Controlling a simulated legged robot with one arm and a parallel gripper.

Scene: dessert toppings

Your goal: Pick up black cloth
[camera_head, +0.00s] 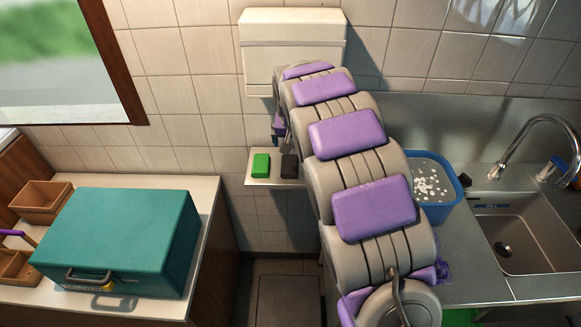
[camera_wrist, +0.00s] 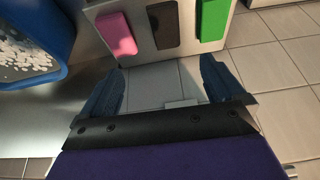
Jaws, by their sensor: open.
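The black cloth (camera_head: 289,166) is a small dark block on a narrow pale shelf (camera_head: 262,183) against the tiled wall. A green block (camera_head: 261,164) lies to its left in the head view. In the wrist view the cloth (camera_wrist: 166,25) looks dark brown and lies between a pink block (camera_wrist: 117,34) and the green block (camera_wrist: 212,20). My gripper (camera_wrist: 162,70) is open, with its two blue fingers wide apart and nothing between them. The cloth lies beyond the fingertips, roughly in line with the gap. My arm hides the pink block in the head view.
A blue tub (camera_head: 456,189) with water and white bits stands right of my arm, by the steel sink (camera_head: 533,233). A teal case (camera_head: 126,235) and brown boxes (camera_head: 40,197) occupy the left counter. A white wall unit (camera_head: 292,24) hangs above the shelf.

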